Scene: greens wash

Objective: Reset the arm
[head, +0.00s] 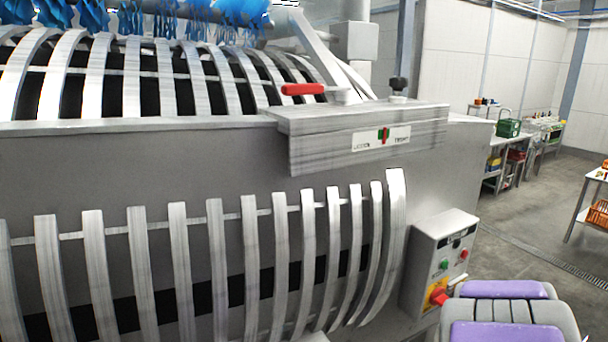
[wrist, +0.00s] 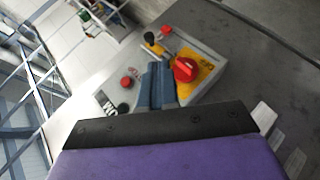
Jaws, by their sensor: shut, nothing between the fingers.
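My gripper (wrist: 157,84) shows in the wrist view as two blue-grey fingers shut together, with nothing between them. It is in front of a grey control box (wrist: 204,90), and I cannot tell how far it is from it. A red rotary switch (wrist: 186,68) on a yellow plate appears just right of the fingertips. In the head view, purple and grey links of my arm (head: 505,310) fill the lower right corner, close to the control box (head: 434,240). The fingers cannot be made out clearly there.
A large metal machine (head: 140,160) with curved slats fills the left and middle. A red-handled lever (head: 303,89) sits on its top ledge, with blue strips (head: 220,12) above. Tables with a green basket (head: 508,128) stand far right. Open floor (head: 530,215) lies between.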

